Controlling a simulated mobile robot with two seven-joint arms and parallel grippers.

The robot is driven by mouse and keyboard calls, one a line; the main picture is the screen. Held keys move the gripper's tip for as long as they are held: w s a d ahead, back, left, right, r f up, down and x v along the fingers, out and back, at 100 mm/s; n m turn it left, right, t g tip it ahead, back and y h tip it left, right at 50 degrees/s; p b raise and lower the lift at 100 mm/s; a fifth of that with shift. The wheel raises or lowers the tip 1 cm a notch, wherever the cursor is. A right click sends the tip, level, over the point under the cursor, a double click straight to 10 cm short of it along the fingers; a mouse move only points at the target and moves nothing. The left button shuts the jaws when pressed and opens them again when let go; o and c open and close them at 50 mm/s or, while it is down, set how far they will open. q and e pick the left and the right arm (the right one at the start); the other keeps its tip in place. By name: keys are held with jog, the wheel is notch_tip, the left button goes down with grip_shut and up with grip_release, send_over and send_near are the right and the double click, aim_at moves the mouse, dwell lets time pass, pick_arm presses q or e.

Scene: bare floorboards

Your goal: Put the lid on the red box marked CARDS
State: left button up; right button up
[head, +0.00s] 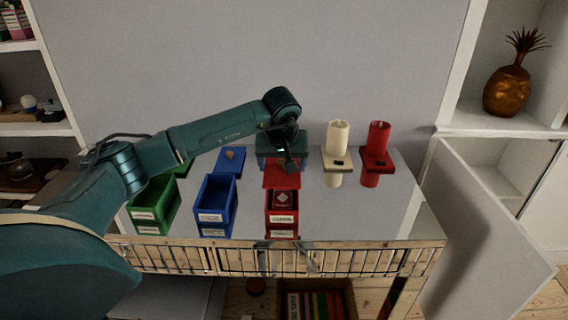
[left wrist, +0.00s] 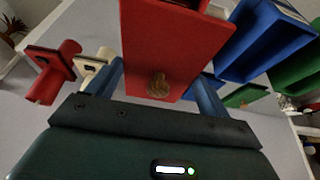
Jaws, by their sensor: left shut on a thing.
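The red box (head: 283,218) stands on the table with a white label on its front. Its front part is open at the top, and a dark red thing with a pale diamond shows inside. The red lid (head: 282,176) is over or just behind the rear of the box; I cannot tell whether they touch. In the left wrist view the lid (left wrist: 178,45) fills the centre, with a brass-coloured knob near its edge. My left gripper (head: 290,158) is shut on the lid, with its fingers (left wrist: 160,92) on either side. My right gripper is not in view.
A blue box (head: 215,208) and a green box (head: 153,205) stand open to the left, with a blue lid (head: 230,160) behind. The table's right front is clear.

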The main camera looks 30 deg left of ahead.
aim_at(282, 174)
pick_arm(q)
jog(key=shift+a, duration=0.1)
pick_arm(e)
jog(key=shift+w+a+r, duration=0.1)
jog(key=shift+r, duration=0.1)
pick_arm(q)
jog(key=shift+f+b, duration=1.6)
jog(key=shift+f, duration=1.35)
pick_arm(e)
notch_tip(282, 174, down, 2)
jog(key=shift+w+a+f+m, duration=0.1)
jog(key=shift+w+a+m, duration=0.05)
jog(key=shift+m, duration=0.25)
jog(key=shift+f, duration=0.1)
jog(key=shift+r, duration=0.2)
pick_arm(q)
jog(key=shift+f, duration=0.4)
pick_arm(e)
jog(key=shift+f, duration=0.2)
